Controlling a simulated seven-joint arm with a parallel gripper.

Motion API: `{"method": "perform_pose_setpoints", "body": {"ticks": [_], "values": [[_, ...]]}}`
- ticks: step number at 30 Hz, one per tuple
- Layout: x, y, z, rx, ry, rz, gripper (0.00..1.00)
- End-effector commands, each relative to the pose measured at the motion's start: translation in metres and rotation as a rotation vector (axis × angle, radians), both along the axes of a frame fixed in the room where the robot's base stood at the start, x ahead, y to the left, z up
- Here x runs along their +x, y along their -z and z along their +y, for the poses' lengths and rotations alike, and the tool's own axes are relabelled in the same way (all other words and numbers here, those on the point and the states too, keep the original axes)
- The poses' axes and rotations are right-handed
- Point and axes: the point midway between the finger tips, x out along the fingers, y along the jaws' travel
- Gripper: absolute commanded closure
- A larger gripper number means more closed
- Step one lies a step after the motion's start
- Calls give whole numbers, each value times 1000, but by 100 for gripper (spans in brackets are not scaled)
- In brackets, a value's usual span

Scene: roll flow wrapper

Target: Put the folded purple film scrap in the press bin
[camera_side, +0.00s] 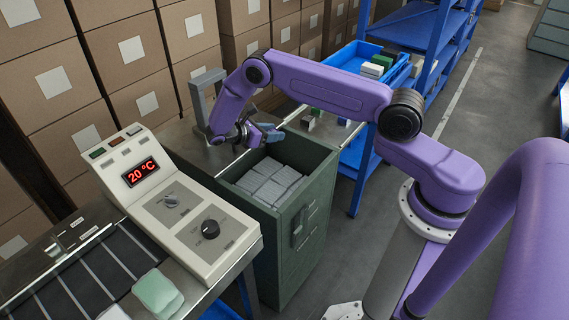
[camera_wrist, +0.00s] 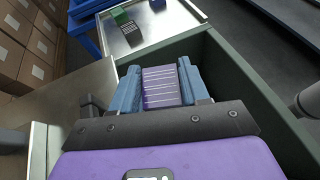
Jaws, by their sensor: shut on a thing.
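My gripper (camera_wrist: 160,88) has two blue fingers. It is shut on the folded purple film scrap (camera_wrist: 161,87), which shows pale and purple stripes between the fingers in the wrist view. In the side view my gripper (camera_side: 268,133) is at the back of an open dark green bin (camera_side: 299,215), above its rim level. The scrap cannot be made out in the side view. The bin, which I take for the press bin, has several grey folded pieces (camera_side: 268,182) lying inside. In the wrist view the bin's green wall (camera_wrist: 240,62) runs behind and right of the fingers.
A control box (camera_side: 185,215) reading 20 °C stands left of the bin, beside a conveyor (camera_side: 90,275). A metal table (camera_wrist: 150,40) with small boxes lies beyond the bin. Blue shelving (camera_side: 420,30) and stacked cartons (camera_side: 130,50) stand behind.

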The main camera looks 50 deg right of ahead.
Motion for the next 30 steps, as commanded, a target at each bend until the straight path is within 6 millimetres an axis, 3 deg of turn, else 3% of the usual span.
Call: {"method": "perform_pose_setpoints", "body": {"ticks": [13,14,16,17,26,30], "values": [[0,9,0,1,-1,-1,83],[0,9,0,0,-1,0,52],[0,9,0,0,-1,0,29],[0,9,0,0,-1,0,25],[0,9,1,1,-1,-1,25],[4,5,11,2,-3,-2,25]]}}
